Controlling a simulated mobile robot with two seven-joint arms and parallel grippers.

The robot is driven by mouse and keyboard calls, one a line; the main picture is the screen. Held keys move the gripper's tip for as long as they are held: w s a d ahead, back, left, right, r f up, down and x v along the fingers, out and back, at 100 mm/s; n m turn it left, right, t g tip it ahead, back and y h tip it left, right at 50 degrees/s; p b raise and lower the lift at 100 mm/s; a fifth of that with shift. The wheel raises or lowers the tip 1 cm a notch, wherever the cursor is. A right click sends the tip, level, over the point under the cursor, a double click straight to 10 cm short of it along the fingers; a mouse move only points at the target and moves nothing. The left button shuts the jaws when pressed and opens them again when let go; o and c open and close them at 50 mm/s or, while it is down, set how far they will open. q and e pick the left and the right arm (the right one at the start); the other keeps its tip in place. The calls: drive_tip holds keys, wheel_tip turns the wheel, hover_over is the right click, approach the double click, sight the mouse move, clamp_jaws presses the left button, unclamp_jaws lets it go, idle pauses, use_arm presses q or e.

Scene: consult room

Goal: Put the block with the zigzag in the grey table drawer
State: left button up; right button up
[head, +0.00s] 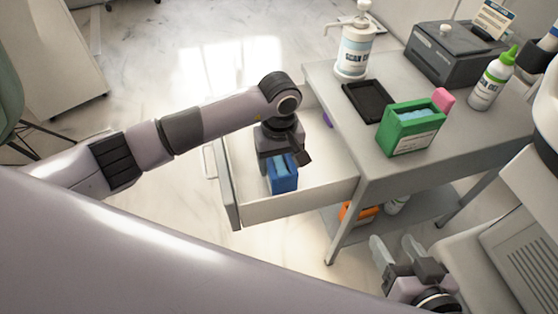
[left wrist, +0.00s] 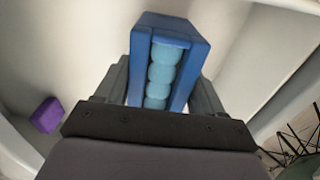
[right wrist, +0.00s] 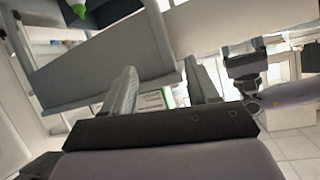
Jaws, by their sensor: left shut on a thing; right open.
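A blue block (head: 283,175) is in my left gripper (head: 281,160), inside the open grey table drawer (head: 300,205). In the left wrist view the blue block (left wrist: 172,28) has a slot with light-blue rounded shapes; no zigzag can be made out. The left fingers are shut on its sides. I cannot tell whether it touches the drawer floor. A purple block (head: 327,119) lies in the drawer near the table side; it also shows in the left wrist view (left wrist: 46,115). My right gripper (head: 398,250) is open and empty, in front of the table, low and right.
On the grey table (head: 380,165) stand a pump bottle (head: 355,52), a black tray (head: 369,101), a green box (head: 411,127), a pink block (head: 443,99), a dark machine (head: 455,57) and a green-capped bottle (head: 491,80). An orange thing (head: 357,211) is on the lower shelf.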

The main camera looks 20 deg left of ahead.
sight(279, 163)
use_arm(q)
drive_tip(key=shift+f, duration=0.1)
drive_tip(key=o, duration=1.5)
use_arm(e)
drive_tip(key=shift+w+a+r, duration=0.1)
drive_tip(key=shift+w, duration=0.05)
use_arm(q)
wheel_tip(279, 163, up, 12)
drive_tip(key=p, duration=0.3)
use_arm(e)
drive_tip(key=d, duration=0.1)
drive_tip(key=s+d+h, duration=0.1)
drive_tip(key=shift+s+d+r, duration=0.1)
drive_tip(key=shift+d, duration=0.25)
drive_tip(key=shift+r, duration=0.15)
